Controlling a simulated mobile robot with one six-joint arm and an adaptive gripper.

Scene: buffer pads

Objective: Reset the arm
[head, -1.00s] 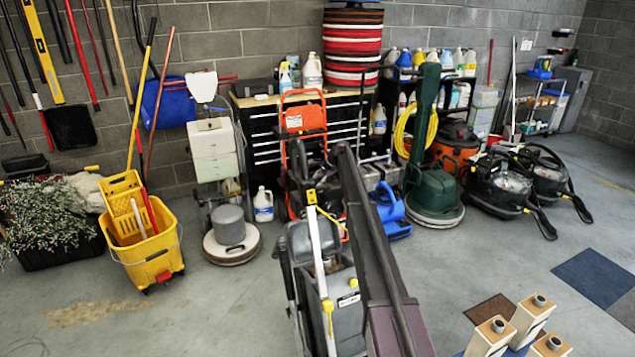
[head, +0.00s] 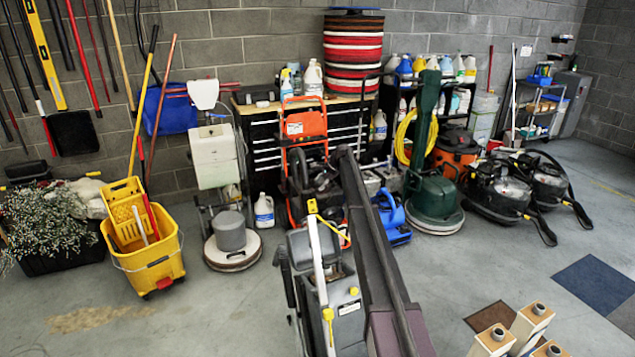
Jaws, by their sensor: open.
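My gripper is not visible in the head view, and I cannot make out my arm for certain. A tall stack of round buffer pads (head: 352,55) in red, white, brown and black stands at the back, on or behind the wooden-topped bench. A floor machine with a round base (head: 232,245) stands left of the bench. A green floor machine (head: 437,200) stands right of it.
A black tool chest with a wooden top (head: 347,105) is against the wall. A yellow mop bucket (head: 150,255) is at left. Black vacuums (head: 500,190) are at right. A grey machine (head: 345,290) and cream posts (head: 530,325) are close in front. Floor at right is fairly clear.

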